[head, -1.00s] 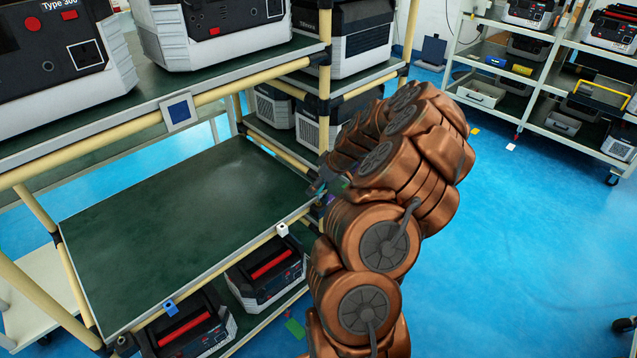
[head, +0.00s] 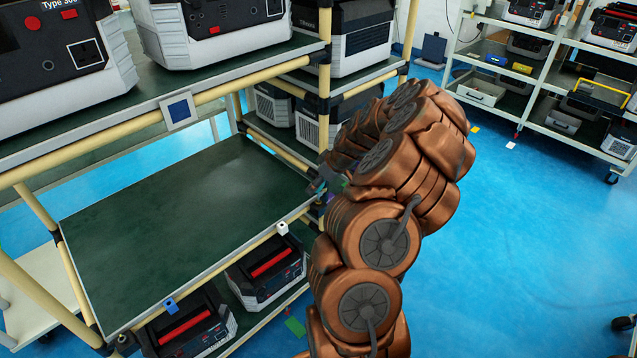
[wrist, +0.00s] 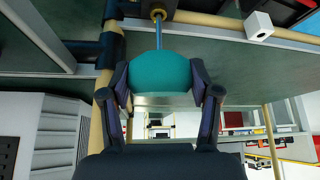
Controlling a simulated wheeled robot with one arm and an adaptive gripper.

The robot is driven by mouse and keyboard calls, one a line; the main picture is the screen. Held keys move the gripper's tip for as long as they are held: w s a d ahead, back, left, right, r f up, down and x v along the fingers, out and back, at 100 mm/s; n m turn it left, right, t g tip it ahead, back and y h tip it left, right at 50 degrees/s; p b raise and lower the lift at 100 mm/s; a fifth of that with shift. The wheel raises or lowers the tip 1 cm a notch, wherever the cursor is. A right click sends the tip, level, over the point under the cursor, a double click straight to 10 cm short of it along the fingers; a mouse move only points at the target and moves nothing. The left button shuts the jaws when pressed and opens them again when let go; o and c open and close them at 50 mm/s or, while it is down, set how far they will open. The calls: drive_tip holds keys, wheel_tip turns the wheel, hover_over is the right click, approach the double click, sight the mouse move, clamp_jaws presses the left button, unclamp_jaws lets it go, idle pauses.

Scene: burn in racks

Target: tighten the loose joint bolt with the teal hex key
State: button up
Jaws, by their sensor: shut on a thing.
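My gripper (wrist: 160,88) is shut on the teal handle of the hex key (wrist: 160,72) in the wrist view. The key's metal shaft points away from the gripper and its far end meets a brass-coloured bolt (wrist: 158,13) beside the dark rack joint (wrist: 110,45). I cannot tell whether the tip is seated in the bolt. In the head view my gripper (head: 322,187) is at the front right corner of the middle shelf, mostly hidden by my copper-coloured arm; the bolt cannot be made out there.
The green middle shelf (head: 170,230) is empty. A white cube (head: 282,228) and a blue clip (head: 171,305) sit on its front rail. Power units (head: 265,270) stand on the shelf below, others above. Open blue floor (head: 530,250) lies to the right.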

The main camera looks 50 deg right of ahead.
drive_tip(key=shift+r+b, duration=0.45)
drive_tip(key=shift+r, duration=0.4)
idle(1.3)
drive_tip(key=shift+r, duration=0.4)
